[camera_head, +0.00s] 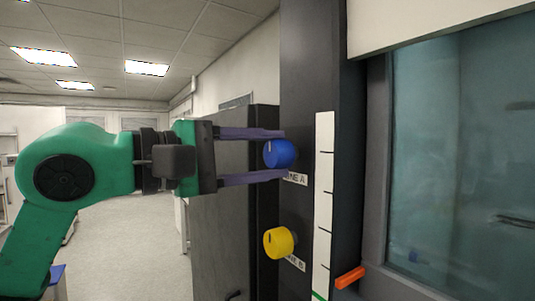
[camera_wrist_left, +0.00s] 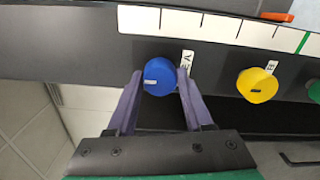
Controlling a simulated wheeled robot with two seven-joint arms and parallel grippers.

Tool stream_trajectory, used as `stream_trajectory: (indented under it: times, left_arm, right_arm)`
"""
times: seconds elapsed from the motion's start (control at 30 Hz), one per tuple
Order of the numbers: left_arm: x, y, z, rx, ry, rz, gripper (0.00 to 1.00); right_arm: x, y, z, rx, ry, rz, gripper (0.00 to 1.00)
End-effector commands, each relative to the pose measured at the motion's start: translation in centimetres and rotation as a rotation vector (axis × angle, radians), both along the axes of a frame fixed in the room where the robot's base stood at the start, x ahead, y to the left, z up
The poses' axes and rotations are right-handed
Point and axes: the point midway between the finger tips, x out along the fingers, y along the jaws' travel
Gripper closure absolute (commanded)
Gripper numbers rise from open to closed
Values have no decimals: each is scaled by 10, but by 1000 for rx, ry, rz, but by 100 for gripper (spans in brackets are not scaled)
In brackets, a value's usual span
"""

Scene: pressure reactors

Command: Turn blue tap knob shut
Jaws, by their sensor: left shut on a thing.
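The blue tap knob (camera_head: 280,153) sits on the dark panel, beside a label partly hidden by a finger. My left gripper (camera_head: 284,153) reaches in from the left, one purple finger above the knob and one below. In the left wrist view the blue knob (camera_wrist_left: 159,77) lies between the two fingertips, and the gripper (camera_wrist_left: 159,73) is shut on it. A small pale mark shows on the knob's face, towards its left side in that view. My right gripper is not in view.
A yellow knob (camera_head: 279,242) is below the blue one on the same panel. A white scale strip (camera_head: 323,200) runs beside them, with an orange handle (camera_head: 350,277) low to the right. A large glass window (camera_head: 460,150) fills the right. Open floor lies behind my arm.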

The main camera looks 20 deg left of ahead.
Motion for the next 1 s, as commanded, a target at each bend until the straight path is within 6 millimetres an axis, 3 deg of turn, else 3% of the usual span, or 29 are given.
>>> stream_trajectory:
  times: [0.3, 0.33, 0.4, 0.77, 0.87, 1.0]
  left_arm:
    - [0, 0, -1, 5, 0, 0, 100]
    - [0, 0, -1, 5, 0, 0, 41]
    - [0, 0, -1, 5, 0, 0, 19]
    - [-3, 3, -1, 2, -1, 1, 19]
    - [-14, 13, -4, 2, -3, 4, 19]
    - [-44, 38, -6, 0, -4, 6, 19]
  right_arm:
    - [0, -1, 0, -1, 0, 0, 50]
    - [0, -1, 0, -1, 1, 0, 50]
    - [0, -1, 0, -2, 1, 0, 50]
    - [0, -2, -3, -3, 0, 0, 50]
    - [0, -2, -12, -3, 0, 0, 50]
    - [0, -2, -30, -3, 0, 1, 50]
